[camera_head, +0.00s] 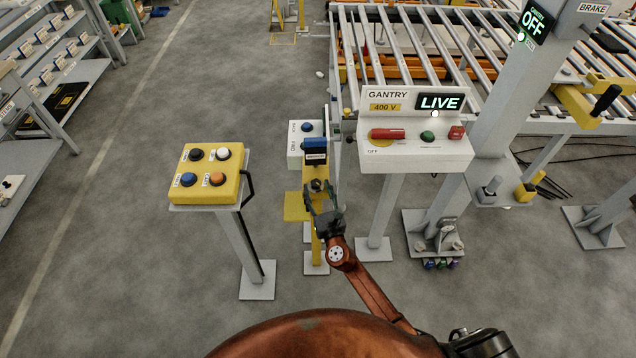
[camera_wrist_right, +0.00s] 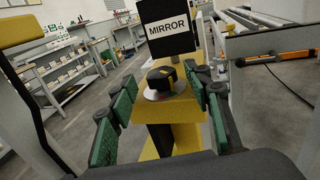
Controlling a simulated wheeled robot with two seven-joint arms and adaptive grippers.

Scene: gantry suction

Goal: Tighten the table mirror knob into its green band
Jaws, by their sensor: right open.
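The table mirror knob (camera_wrist_right: 164,82) is black with a yellow mark, on a round pale plate on a yellow stand (camera_wrist_right: 180,136). A black sign (camera_wrist_right: 168,30) reading MIRROR stands behind it. I cannot make out a green band on the plate. In the head view the knob (camera_head: 317,185) shows small at the tips of my right gripper (camera_head: 323,198). In the right wrist view my right gripper (camera_wrist_right: 162,92) is open, its green-padded fingers on either side of the knob with gaps visible. My left gripper is not in view.
A yellow button box (camera_head: 205,172) on a post stands left. The gantry panel (camera_head: 416,142), reading LIVE, stands close right, before a roller conveyor (camera_head: 430,45). A grey column (camera_head: 484,120) stands farther right. Open floor (camera_head: 130,230) lies at left.

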